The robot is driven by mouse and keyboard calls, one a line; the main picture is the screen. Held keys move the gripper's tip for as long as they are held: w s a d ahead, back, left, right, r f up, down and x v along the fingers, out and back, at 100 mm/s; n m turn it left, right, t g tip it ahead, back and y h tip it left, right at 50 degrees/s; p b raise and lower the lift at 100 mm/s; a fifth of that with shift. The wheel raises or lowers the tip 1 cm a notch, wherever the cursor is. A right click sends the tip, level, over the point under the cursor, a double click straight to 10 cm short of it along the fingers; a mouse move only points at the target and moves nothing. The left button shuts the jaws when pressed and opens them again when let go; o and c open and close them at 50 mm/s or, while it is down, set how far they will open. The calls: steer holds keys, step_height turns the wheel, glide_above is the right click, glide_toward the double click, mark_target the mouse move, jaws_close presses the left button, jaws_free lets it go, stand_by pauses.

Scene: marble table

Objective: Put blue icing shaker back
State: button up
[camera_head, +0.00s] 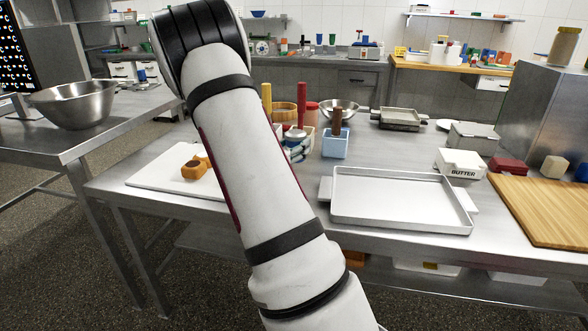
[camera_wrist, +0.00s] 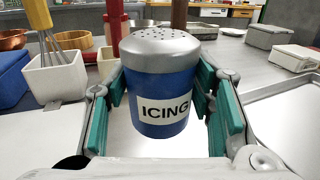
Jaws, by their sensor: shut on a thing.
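The blue icing shaker (camera_wrist: 160,85) has a silver perforated top and a white ICING label. It stands upright between the green-padded fingers of my gripper (camera_wrist: 172,105), which is shut on it. Whether its base touches the surface below is hidden. In the head view my arm covers most of the gripper, and part of the silver-and-blue shaker (camera_head: 296,141) appears to show just right of the arm.
A white holder with a yellow whisk (camera_wrist: 58,78) stands left of the shaker. A blue holder (camera_head: 335,146) with a brown-handled tool is behind. A metal baking tray (camera_head: 400,199) lies to the right. A butter box (camera_head: 461,164) and wooden board (camera_head: 545,205) are farther right.

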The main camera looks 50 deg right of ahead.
steer(key=shift+f+b, duration=0.55)
steer(key=shift+f, duration=2.35)
steer(key=shift+f, duration=0.15)
steer(key=o, duration=1.3)
steer(key=shift+f+b, duration=0.1)
steer(key=shift+b, duration=0.2)
